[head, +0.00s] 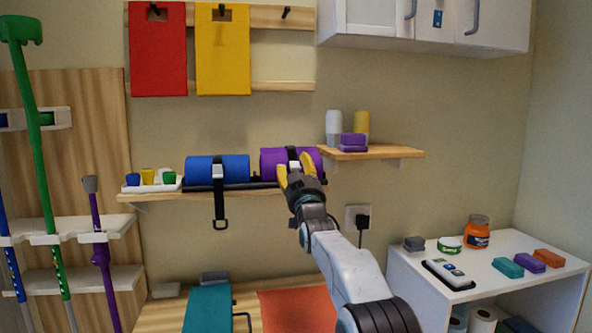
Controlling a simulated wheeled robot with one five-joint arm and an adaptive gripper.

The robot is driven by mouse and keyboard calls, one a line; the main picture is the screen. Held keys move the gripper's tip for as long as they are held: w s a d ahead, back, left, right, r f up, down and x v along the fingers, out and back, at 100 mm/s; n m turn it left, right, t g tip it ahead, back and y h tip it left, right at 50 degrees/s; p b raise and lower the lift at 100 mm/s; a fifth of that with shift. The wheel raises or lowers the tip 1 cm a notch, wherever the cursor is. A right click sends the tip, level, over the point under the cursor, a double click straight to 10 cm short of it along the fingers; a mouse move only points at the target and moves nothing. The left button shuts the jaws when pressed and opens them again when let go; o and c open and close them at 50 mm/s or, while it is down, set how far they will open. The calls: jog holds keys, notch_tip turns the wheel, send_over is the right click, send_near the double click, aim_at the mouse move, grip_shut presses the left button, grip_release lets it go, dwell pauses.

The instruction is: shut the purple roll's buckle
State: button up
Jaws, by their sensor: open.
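The purple roll (274,164) lies on its side on the wall shelf, next to the blue roll.
The blue roll (230,169) has a strap hanging below the shelf (150,196). A higher shelf (390,153) with purple blocks is close on the right. A white side table (480,285) with small items stands at lower right.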

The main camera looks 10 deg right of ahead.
jog(key=shift+c, duration=0.3)
grip_shut()
jog(key=shift+w+f+t+b, duration=0.1)
jog(key=shift+f+t+b, duration=0.25)
jog(key=shift+b, duration=0.4)
jog(key=shift+r+t+b, duration=0.1)
jog(key=shift+t+b, duration=0.2)
jog(key=shift+t, duration=0.15)
jog(key=shift+r, duration=0.1)
